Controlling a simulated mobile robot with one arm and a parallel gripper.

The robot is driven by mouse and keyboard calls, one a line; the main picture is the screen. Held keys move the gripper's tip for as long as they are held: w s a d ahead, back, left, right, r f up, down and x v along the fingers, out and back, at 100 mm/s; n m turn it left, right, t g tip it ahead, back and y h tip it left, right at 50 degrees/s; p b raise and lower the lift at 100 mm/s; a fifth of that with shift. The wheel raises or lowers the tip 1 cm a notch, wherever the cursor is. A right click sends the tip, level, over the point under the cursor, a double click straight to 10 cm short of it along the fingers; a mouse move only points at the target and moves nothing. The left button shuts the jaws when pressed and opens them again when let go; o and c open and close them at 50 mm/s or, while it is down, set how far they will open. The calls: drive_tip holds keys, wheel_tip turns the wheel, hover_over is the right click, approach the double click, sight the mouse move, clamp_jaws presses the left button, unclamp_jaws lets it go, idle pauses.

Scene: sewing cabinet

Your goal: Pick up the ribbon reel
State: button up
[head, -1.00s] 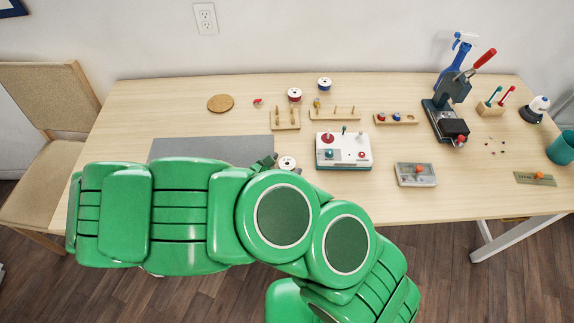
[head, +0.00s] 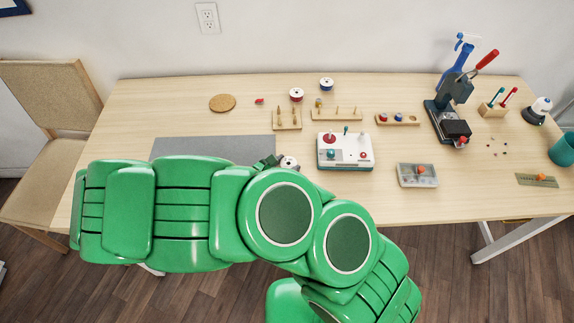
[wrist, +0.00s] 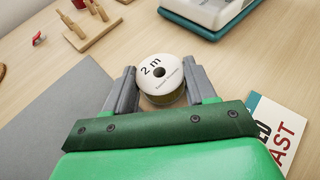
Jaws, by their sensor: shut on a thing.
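The ribbon reel (wrist: 161,76) has a white top marked "2 m" with a dark centre hole and a yellowish side. It sits between the two grey fingers of my gripper (wrist: 162,88) in the wrist view. My gripper is shut on it, one finger on each side. In the head view the reel (head: 289,162) shows as a small white disc just beyond my green arm, which hides most of the gripper. I cannot tell whether the reel is clear of the table.
A grey mat (head: 212,149) lies left of the reel. A white and teal box with knobs (head: 345,150) stands to the right, and wooden peg racks (head: 287,119) stand behind. Two more reels (head: 296,95) stand farther back. A printed card (wrist: 277,127) lies beside my gripper.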

sight(285, 166)
drive_tip(key=shift+r, duration=0.1)
wheel_tip(285, 166, up, 10)
idle(0.7)
drive_tip(key=w+a+r+n+t+y, duration=0.1)
drive_tip(key=w+a+r+n+y, duration=0.1)
drive_tip(key=a, duration=1.7)
drive_tip(key=w+a+r+n+t+y, duration=0.2)
drive_tip(key=a+n+y, duration=0.1)
drive_tip(key=a, duration=1.6)
drive_tip(key=w+a+f, duration=0.8)
drive_tip(key=shift+w+a+f, duration=0.15)
drive_tip(key=shift+w+a, duration=0.1)
drive_tip(key=shift+w+a+f, duration=0.25)
drive_tip(key=shift+w+f, duration=0.05)
drive_tip(key=shift+f, duration=0.15)
drive_tip(key=shift+w+a+f, duration=0.25)
drive_tip(key=shift+f, duration=1.7)
